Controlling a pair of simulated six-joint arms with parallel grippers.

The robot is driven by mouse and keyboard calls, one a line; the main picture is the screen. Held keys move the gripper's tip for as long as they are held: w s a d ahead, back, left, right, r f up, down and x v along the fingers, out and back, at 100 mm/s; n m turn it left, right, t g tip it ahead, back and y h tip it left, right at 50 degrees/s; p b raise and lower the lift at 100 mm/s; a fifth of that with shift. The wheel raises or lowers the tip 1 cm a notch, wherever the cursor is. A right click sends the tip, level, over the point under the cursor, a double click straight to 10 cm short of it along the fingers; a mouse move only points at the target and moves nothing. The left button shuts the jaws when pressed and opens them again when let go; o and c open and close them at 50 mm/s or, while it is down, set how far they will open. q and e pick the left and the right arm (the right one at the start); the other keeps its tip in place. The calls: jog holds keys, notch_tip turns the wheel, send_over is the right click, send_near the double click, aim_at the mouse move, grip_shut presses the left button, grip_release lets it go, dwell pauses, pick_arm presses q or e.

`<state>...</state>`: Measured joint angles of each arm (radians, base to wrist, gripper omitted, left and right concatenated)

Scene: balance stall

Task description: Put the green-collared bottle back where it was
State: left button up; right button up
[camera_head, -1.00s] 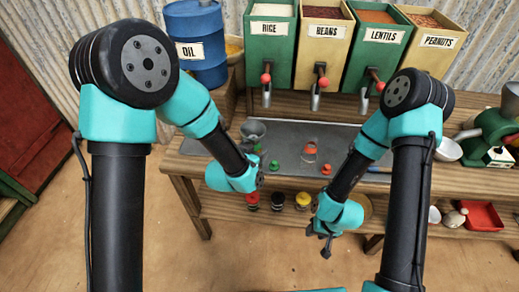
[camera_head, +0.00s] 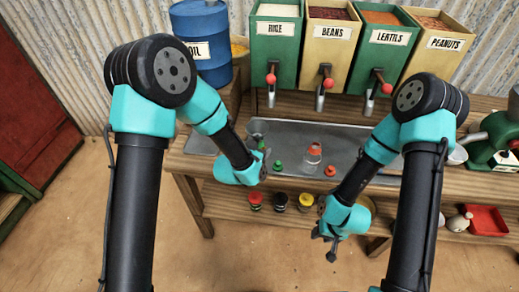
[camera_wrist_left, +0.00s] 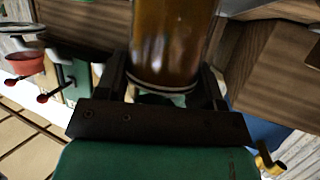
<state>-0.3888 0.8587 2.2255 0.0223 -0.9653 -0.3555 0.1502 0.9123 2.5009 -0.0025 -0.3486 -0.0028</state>
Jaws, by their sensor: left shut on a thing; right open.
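In the left wrist view, my left gripper (camera_wrist_left: 163,78) is shut around a brown, amber-looking bottle (camera_wrist_left: 175,35). The bottle's upper end runs out of the picture, and I cannot see its collar there. In the head view, my left wrist hides most of the gripper and bottle, close to the grey tray's left part. A clear bottle with an orange-red collar (camera_head: 312,153) stands on the grey tray (camera_head: 350,140). A small green piece (camera_head: 278,166) and a small red piece (camera_head: 330,170) lie near it. My right gripper (camera_head: 332,248) is open and empty, low in front of the table.
Dispensers for rice (camera_head: 276,45), beans (camera_head: 327,48), lentils and peanuts stand behind the tray. A blue oil drum (camera_head: 205,42) is at back left. Several jars (camera_head: 279,201) stand on the lower shelf. A green grinder (camera_head: 497,140) and red tray (camera_head: 487,220) are right.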

pick_arm(q)
jog(key=shift+f, duration=0.25)
jog(key=o, duration=1.2)
jog(key=shift+c, duration=0.2)
jog(key=shift+r, duration=0.2)
jog(key=v, duration=1.2)
jog(key=shift+a+f, duration=0.1)
jog(key=shift+f, duration=0.1)
